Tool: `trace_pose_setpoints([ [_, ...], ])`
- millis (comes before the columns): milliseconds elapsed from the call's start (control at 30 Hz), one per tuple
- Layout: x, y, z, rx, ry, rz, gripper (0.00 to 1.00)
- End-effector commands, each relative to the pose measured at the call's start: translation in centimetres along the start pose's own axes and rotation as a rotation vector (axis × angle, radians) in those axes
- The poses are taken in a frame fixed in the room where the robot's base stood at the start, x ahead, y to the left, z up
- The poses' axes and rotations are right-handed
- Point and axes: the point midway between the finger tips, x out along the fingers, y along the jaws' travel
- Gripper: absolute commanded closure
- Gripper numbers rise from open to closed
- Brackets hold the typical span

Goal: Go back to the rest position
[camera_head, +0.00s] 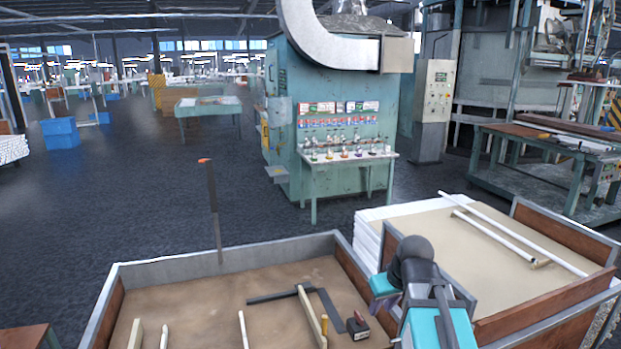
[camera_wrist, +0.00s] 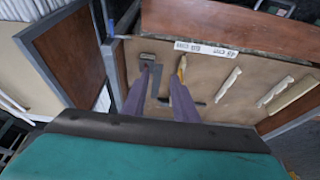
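In the head view my arm is folded over the divider between the tray (camera_head: 210,300) and the right-hand bench (camera_head: 480,270). The fingertips cannot be made out clearly there.
Pale tubes (camera_head: 490,236) lie on the right bench. The tray holds pale sticks (camera_head: 311,315), a dark square (camera_head: 327,308) and a small dark tool (camera_head: 357,325). A green machine with a small table (camera_head: 345,160) stands beyond. Open floor (camera_head: 110,205) lies left.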

Motion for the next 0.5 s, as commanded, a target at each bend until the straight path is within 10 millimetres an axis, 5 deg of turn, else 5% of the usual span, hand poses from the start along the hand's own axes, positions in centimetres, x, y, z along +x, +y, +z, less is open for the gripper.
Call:
trace_pose_setpoints([
  [500, 4.6, -1.0, 2.4, -0.003, -0.058, -0.026, 0.73],
])
